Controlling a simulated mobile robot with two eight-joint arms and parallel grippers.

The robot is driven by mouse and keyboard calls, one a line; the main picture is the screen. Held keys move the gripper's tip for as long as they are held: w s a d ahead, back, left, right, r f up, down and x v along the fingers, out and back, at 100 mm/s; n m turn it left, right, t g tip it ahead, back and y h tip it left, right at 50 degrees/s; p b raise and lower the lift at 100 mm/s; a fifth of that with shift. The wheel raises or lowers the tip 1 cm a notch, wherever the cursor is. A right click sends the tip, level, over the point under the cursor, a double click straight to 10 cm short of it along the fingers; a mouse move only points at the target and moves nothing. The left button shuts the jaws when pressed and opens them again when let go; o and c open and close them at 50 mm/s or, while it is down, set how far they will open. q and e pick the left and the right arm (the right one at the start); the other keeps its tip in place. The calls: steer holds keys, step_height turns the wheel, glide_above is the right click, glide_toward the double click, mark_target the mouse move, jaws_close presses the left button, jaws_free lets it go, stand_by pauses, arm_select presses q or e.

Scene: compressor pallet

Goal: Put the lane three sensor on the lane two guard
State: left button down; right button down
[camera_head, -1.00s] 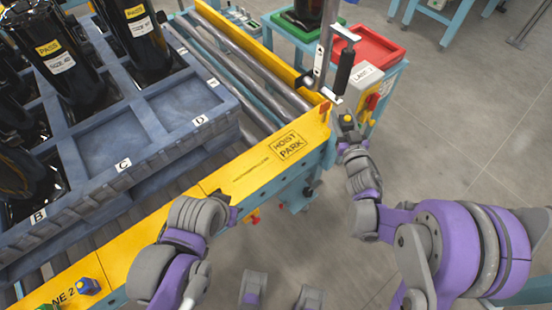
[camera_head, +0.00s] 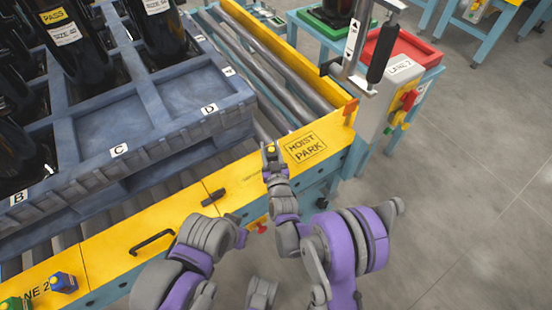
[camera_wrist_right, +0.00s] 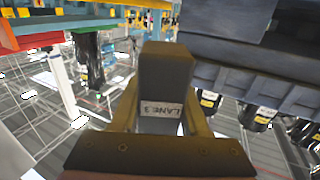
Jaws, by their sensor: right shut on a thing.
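My right gripper (camera_head: 271,155) is shut on the lane three sensor, a small grey block with a yellow top (camera_head: 270,149). In the right wrist view, the sensor (camera_wrist_right: 164,85) sits between the fingers with a white LANE 3 label facing the camera. It appears over the yellow rail, left of the HOIST PARK marking; the gap to the rail cannot be told.
A blue sensor-like part (camera_head: 63,282) and a green one (camera_head: 14,303) sit on the guard's left end. A blue-grey crate (camera_head: 180,135) with black compressors stands on the rollers behind. A grey box (camera_head: 405,85) with coloured buttons is at the right. Floor at right is clear.

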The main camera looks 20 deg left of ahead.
steer(key=shift+f+b, duration=0.65)
steer(key=shift+f, duration=2.2)
steer(key=shift+f, duration=0.15)
steer(key=shift+c, duration=2)
jaws_free()
